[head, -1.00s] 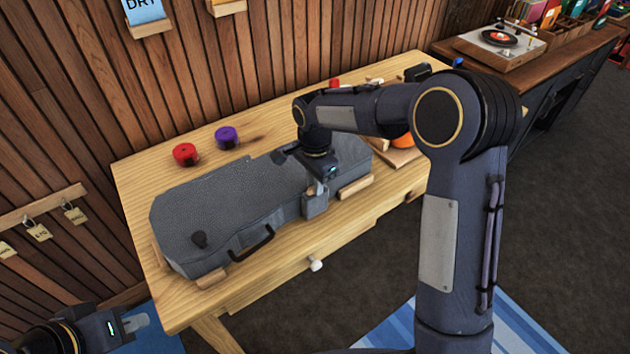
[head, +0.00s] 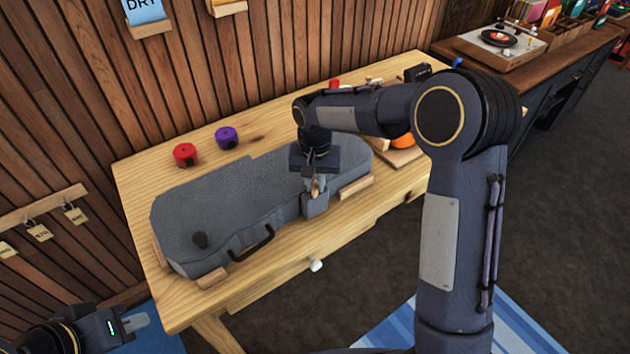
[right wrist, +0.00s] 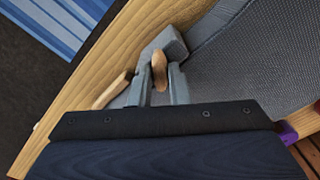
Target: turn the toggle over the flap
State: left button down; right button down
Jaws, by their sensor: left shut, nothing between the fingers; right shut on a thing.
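The grey ukulele case (head: 225,195) lies closed on the wooden workbench. Its small grey flap (head: 315,206) hangs over the front edge; the flap also shows in the right wrist view (right wrist: 170,42). The wooden toggle (right wrist: 159,70) is an oblong light-brown peg at the flap. My right gripper (head: 315,188) points down over the flap and is shut on the toggle, one finger on each side. The toggle points roughly lengthwise between the fingers; its lower part is partly hidden. My left gripper (head: 137,320) is shut and empty at the lower left, away from the bench top.
Wooden blocks (head: 356,187) stand around the case.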

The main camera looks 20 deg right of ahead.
aim_at(315, 187)
jog(key=n, duration=0.4)
jog(key=shift+n, duration=1.8)
jog(key=c, duration=1.4)
grip_release()
jog(key=shift+o, duration=0.2)
notch_tip(315, 187, up, 8)
jog(key=shift+f, duration=0.1)
